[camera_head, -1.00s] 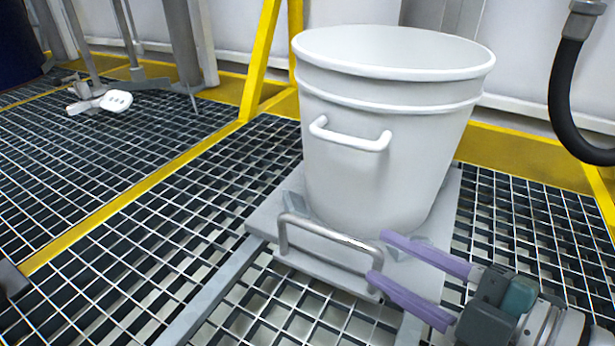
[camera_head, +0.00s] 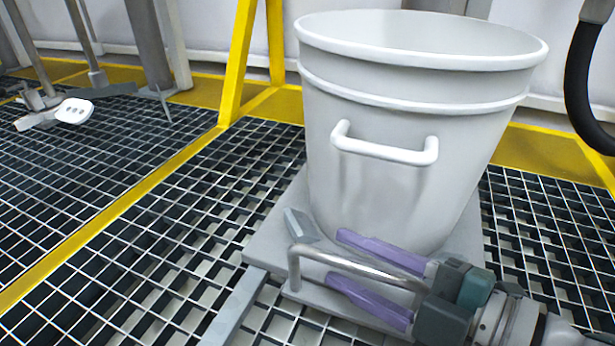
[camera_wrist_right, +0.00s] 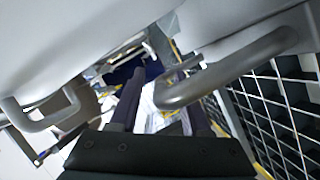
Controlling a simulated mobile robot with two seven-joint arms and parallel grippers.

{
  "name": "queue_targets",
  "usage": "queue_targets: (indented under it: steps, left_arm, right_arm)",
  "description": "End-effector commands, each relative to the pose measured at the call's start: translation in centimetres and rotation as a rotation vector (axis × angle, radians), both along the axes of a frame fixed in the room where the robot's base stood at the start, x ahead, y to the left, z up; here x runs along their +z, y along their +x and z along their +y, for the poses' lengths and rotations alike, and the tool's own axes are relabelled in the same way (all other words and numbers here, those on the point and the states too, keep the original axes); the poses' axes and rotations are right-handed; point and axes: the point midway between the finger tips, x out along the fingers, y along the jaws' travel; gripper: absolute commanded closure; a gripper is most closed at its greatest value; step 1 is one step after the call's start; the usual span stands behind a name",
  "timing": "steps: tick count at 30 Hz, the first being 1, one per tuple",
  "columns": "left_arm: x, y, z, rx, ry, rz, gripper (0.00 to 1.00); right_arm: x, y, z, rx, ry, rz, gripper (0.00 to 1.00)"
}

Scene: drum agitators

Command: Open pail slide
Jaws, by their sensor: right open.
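The white pail (camera_head: 410,140) stands upright on a grey slide plate (camera_head: 270,235) with a metal bar handle (camera_head: 350,264) at its front. My right gripper (camera_head: 337,256), with purple fingers, is open at this handle. In the head view the bar runs between the two fingers, and it is not clear whether they touch it. In the right wrist view the bar handle (camera_wrist_right: 230,70) is close to the right-hand finger, and the pail's own side handle (camera_wrist_right: 45,115) is at the left. My left gripper is not in view.
The plate lies over a grated floor (camera_head: 150,250) with a grey rail (camera_head: 240,308) running toward me. A yellow frame post (camera_head: 237,60) stands behind the pail at left. A black hose (camera_head: 583,85) hangs at upper right.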

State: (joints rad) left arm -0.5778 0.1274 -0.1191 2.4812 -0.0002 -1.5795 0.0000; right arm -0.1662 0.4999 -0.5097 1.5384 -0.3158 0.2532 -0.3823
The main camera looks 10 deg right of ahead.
Motion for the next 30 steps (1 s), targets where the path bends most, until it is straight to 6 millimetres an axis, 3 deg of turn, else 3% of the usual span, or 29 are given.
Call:
queue_targets:
  steps: [1,14,30]
  left_arm:
    - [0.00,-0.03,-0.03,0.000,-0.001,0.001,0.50]
    - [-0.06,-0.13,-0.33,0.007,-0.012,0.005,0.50]
    - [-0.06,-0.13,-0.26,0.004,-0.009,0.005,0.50]
  right_arm:
    - [-0.01,-0.01,0.00,0.000,0.000,0.000,0.53]
    - [0.02,0.01,-0.01,0.000,0.000,0.000,1.00]
    - [0.06,0.03,0.00,0.000,0.002,0.000,1.00]
